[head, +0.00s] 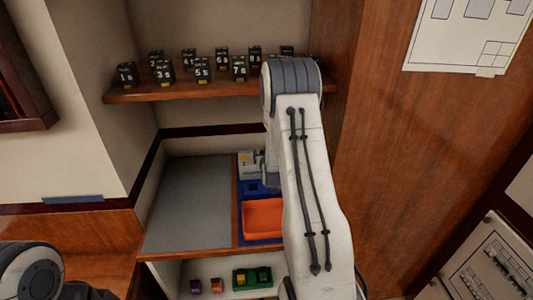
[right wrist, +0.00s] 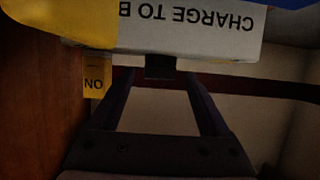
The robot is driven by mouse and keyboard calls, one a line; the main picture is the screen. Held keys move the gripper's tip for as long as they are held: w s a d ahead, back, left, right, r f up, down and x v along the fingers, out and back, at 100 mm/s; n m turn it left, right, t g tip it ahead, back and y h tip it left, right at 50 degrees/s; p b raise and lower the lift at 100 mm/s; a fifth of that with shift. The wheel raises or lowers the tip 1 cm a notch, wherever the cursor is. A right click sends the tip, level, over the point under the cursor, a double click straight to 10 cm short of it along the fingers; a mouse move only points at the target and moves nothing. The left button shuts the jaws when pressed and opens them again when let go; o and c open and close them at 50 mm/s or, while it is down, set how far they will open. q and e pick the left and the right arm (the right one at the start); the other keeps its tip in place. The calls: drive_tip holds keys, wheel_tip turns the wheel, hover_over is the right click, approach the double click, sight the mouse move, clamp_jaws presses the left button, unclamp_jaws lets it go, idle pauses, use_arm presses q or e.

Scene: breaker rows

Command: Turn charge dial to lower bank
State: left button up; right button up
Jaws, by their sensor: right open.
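The charge dial's white housing (right wrist: 190,35) fills the top of the right wrist view, with upside-down lettering reading "CHARGE TO B" before it is cut off. A small dark block (right wrist: 160,66), perhaps the dial's knob, sticks out below the housing. My right gripper (right wrist: 158,83) is open, its two dark fingers on either side of that block; I cannot tell whether they touch it. In the head view a white unit with a yellow patch (head: 248,162) stands at the back of the counter, partly hidden by my right arm. My left gripper is out of view.
A wooden shelf (head: 200,91) above holds several numbered black blocks. An orange tray (head: 263,218) lies in front of the white unit. The grey counter top (head: 188,205) to its left is clear. A wooden wall (head: 375,130) stands close on the right.

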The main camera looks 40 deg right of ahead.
clamp_jaws()
drive_tip(key=shift+s+d+n+t+y+b, duration=0.1)
drive_tip(key=shift+d+n+t+y+b, duration=0.1)
drive_tip(key=shift+n+t+y+b, duration=0.15)
drive_tip(key=shift+d+n+t+y+b, duration=0.1)
drive_tip(key=shift+n+t+y+b, duration=0.2)
drive_tip(key=shift+n+y, duration=0.3)
drive_tip(key=shift+d+r+n+y, duration=0.1)
drive_tip(key=shift+r+n+y, duration=0.05)
drive_tip(key=shift+n+y, duration=0.45)
drive_tip(key=shift+d+n+t+y+p, duration=0.1)
drive_tip(key=shift+n+t+y+p, duration=0.25)
drive_tip(key=shift+n+y, duration=0.55)
drive_tip(key=shift+y, duration=0.25)
unclamp_jaws()
